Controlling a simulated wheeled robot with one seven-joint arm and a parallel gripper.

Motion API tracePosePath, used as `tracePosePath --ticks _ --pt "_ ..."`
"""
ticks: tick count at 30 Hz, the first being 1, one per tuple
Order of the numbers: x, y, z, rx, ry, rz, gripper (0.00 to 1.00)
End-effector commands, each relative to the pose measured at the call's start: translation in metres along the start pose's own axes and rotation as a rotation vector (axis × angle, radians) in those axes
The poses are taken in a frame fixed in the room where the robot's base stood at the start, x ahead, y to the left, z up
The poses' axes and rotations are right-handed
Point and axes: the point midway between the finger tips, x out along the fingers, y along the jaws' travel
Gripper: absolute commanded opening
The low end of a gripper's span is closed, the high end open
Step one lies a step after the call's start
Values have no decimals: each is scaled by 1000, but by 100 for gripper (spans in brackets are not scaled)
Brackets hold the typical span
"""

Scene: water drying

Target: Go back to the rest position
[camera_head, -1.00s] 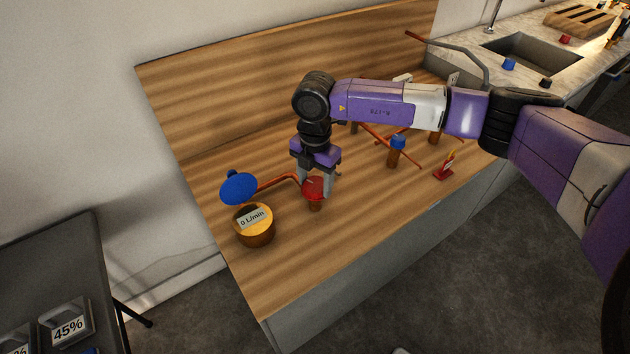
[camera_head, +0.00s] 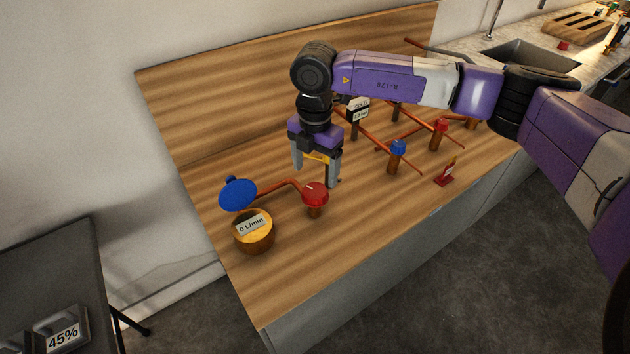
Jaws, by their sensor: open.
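My gripper (camera_head: 315,173) hangs from my purple arm and points down over the wooden counter. Its two grey fingers are apart, with nothing visible between them. A red round valve knob (camera_head: 315,193) on a short copper post stands just below and in front of it. The fingers look clear of the knob. A copper pipe (camera_head: 275,188) runs from this valve towards a blue disc (camera_head: 238,194) above a round wooden-coloured meter (camera_head: 254,236) reading "0 L/min".
Right of my gripper stand a blue-topped valve (camera_head: 397,151), a red-topped valve (camera_head: 439,130), copper pipes and a small red stand (camera_head: 446,172). A sign (camera_head: 357,110) stands behind. A sink (camera_head: 528,58) is at back right. A dark table (camera_head: 60,270) stands at lower left.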

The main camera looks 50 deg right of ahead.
Motion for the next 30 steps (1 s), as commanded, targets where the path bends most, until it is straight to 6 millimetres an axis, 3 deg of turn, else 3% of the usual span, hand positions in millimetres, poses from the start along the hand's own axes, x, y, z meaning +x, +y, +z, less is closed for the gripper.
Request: tracePosePath --ticks 6,26,29,30 --pt "-13 0 0 1 0 0 79" --pt "-13 1 -1 -40 2 4 79" --pt "-14 11 -13 -161 47 51 79" --pt "-16 17 -28 -239 93 87 79"
